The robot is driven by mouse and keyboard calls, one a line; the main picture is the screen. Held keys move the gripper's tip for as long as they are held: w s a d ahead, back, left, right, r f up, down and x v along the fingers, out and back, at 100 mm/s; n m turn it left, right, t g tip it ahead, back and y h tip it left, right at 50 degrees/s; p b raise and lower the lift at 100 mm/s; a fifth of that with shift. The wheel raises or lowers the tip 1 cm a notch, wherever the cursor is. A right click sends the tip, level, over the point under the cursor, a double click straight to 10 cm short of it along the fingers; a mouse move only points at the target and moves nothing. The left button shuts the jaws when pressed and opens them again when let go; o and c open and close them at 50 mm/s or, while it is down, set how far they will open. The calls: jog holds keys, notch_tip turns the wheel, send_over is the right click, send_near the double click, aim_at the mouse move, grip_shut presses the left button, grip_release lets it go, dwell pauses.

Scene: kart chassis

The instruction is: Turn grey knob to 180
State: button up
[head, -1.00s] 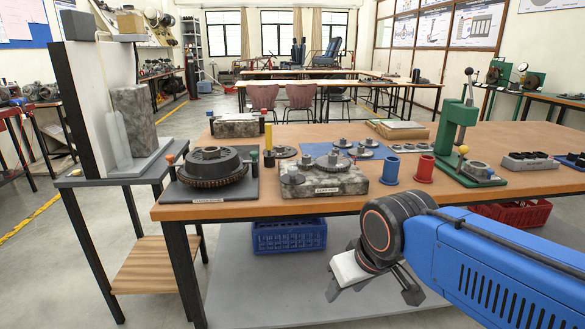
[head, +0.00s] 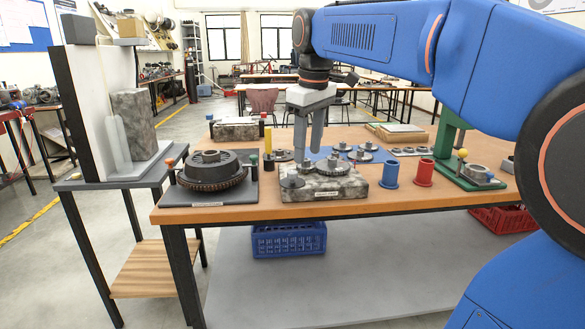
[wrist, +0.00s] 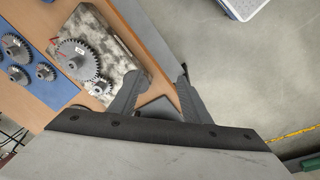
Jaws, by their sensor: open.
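A low dark grey disc (head: 292,182), which looks like the grey knob, sits at the near left corner of the mottled stone block (head: 345,188). Any angle marking on it is too small to read. A large gear (head: 331,165) stands behind and right of it, and shows in the wrist view (wrist: 77,57). My gripper (head: 309,155) is open, empty and pointing down above the block's left part. Its two fingers (wrist: 158,75) are spread apart in the wrist view. A dark grey surface shows between them, and I cannot tell whether it is the disc.
A dark board (head: 244,194) with a round clutch (head: 212,170) and small coloured knobs is left of the block. Blue (head: 390,174) and red (head: 424,172) cups stand right. A green press (head: 447,135) is farther right. Loose gears lie on a blue mat (wrist: 40,90) behind.

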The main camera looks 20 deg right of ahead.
aim_at(292, 172)
jog(key=w+d+r+n+g, duration=0.1)
jog(key=w+r+n, duration=0.15)
jog(key=w, duration=0.35)
jog(key=w+r+n+g, duration=0.1)
jog(key=w+r, duration=0.3)
jog(key=w, duration=0.3)
jog(key=f, duration=1.7)
jog(key=shift+s+f, duration=0.15)
jog(key=shift+s, duration=0.05)
jog(key=c, duration=1)
